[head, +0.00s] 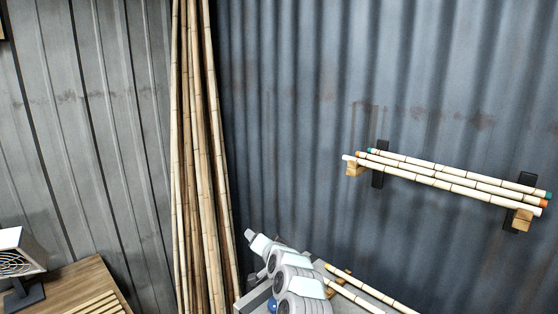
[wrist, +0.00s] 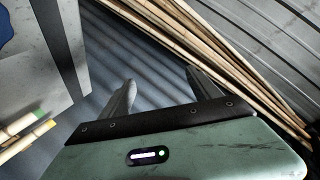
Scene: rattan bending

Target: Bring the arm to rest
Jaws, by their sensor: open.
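My gripper (wrist: 160,88) shows in the wrist view with its two fingers apart and nothing between them. The dark corrugated wall is behind the gap. Tall rattan poles (wrist: 215,45) run diagonally past the right finger. In the head view, part of my white and grey arm (head: 290,278) is at the bottom centre. I cannot make out the gripper's fingers there.
Tall poles (head: 197,150) lean in the wall corner, left of my arm. Several poles (head: 440,178) rest on wall brackets at right. Colour-ended poles (wrist: 22,135) lie at the wrist view's left. A wooden table (head: 85,280) with a fan heater (head: 15,258) stands lower left.

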